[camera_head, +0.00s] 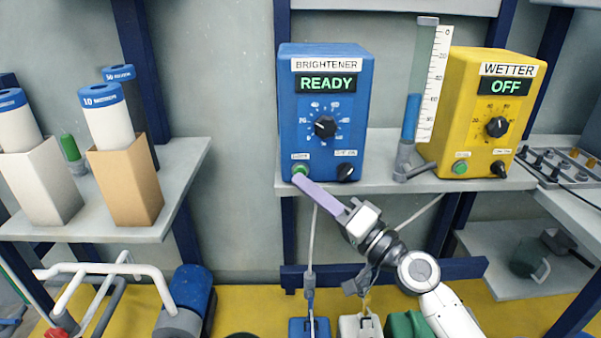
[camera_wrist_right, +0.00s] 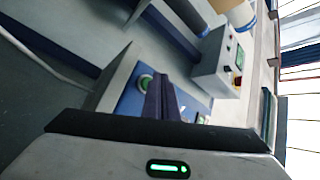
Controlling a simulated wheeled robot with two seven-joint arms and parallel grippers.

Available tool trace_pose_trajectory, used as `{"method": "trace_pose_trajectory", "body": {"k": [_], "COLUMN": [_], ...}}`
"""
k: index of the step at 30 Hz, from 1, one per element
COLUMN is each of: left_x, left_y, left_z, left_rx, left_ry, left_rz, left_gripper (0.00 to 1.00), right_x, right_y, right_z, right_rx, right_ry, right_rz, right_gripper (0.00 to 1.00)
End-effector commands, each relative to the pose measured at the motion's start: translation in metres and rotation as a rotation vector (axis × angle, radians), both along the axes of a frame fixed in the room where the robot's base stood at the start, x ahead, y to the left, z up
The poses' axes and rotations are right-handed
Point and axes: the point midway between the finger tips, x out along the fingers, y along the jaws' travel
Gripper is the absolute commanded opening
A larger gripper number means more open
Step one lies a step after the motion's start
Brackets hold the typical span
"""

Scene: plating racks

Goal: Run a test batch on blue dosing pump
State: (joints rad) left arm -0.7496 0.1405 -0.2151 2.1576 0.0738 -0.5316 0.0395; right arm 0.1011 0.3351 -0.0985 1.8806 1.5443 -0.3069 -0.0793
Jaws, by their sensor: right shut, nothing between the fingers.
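The blue dosing pump (camera_head: 325,100) stands on the middle shelf, labelled BRIGHTENER, with a display reading READY (camera_head: 326,82). A black dial (camera_head: 325,126) is at its middle. A green button (camera_head: 299,169) is at its lower left and a black knob (camera_head: 345,171) at its lower right. My right gripper (camera_head: 300,180) is shut and empty, its fingertips at the green button's lower edge; I cannot tell whether they touch. In the right wrist view the shut fingers (camera_wrist_right: 160,95) lie beside the green button (camera_wrist_right: 145,82). My left gripper is not in view.
A yellow WETTER pump (camera_head: 487,110) reading OFF stands to the right. A measuring cylinder (camera_head: 412,105) with blue liquid and a scale stands between the pumps. Cartridges in boxes (camera_head: 125,185) are on the left shelf. Hoses and coloured containers (camera_head: 308,327) are below.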

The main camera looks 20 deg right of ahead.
Motion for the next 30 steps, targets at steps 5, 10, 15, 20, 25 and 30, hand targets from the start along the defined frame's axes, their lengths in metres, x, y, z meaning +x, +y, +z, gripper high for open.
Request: {"method": "trace_pose_trajectory", "body": {"k": [5,10,15,20,25,30], "left_x": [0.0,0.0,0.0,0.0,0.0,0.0], "left_y": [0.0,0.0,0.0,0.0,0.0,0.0], "left_z": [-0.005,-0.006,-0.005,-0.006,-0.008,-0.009], "left_rx": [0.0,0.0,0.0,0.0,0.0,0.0], "left_ry": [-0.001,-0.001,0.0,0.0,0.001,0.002], "left_rz": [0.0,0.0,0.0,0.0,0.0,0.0], "left_gripper": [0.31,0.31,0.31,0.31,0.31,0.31], "right_x": [0.005,0.008,0.008,0.008,0.01,0.012], "right_y": [-0.002,-0.002,-0.002,-0.002,-0.003,-0.003], "right_z": [-0.001,0.0,0.0,0.0,-0.001,-0.001], "right_rx": [-0.001,0.0,0.0,0.0,-0.001,-0.001], "right_ry": [0.0,0.0,0.0,0.0,0.0,0.0], "right_rz": [0.0,0.001,0.001,0.0,0.001,0.001], "right_gripper": [0.0,0.0,0.0,0.0,0.0,0.0]}}
